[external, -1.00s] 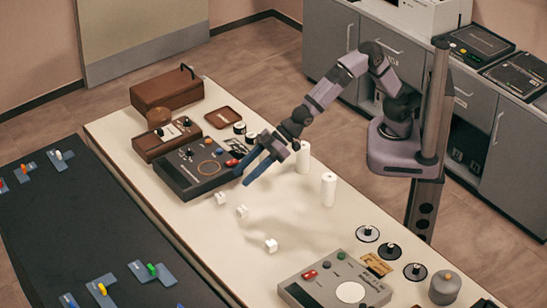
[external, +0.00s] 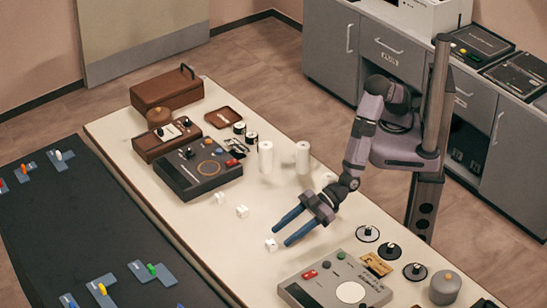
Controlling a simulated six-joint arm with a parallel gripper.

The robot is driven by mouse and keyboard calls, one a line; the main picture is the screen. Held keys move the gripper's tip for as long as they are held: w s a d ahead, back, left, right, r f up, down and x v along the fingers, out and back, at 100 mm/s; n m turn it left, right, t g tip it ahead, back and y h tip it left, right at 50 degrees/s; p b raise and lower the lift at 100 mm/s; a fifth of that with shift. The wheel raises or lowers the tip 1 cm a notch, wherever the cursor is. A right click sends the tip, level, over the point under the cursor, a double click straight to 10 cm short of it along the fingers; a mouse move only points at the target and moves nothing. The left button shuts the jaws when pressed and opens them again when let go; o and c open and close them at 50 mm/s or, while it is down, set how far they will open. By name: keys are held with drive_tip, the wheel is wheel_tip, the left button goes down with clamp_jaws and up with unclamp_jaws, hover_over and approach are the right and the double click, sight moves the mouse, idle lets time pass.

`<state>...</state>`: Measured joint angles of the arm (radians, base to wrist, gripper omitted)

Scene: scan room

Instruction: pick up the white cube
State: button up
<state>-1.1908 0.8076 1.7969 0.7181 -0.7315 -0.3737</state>
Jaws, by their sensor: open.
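Three small white cubes lie on the cream table. The nearest white cube (external: 271,244) is at the front, just left of my gripper's fingertips. Another white cube (external: 242,211) lies farther up and left, and a third white cube (external: 219,198) is beyond it, near the dark console. My gripper (external: 281,237) is open, with two blue fingers spread apart and pointing down-left towards the nearest cube. It holds nothing. I cannot tell from this one view how high the fingertips are above the table.
A grey control panel (external: 335,287) stands right of the nearest cube. A dark console (external: 195,170) and brown boxes (external: 166,90) are at the far left. White cylinders (external: 302,157) stand behind my gripper. A dark table (external: 80,215) runs along the left.

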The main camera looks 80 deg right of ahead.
sight(273, 242)
drive_tip(key=shift+w+a+f, duration=0.1)
drive_tip(key=shift+w+a, duration=0.15)
drive_tip(key=shift+w, duration=0.1)
drive_tip(key=shift+w+a, duration=0.1)
drive_tip(key=shift+p+x, duration=0.85)
drive_tip(key=shift+x, duration=1.6)
drive_tip(key=shift+a, duration=0.1)
drive_tip(key=c, duration=1.1)
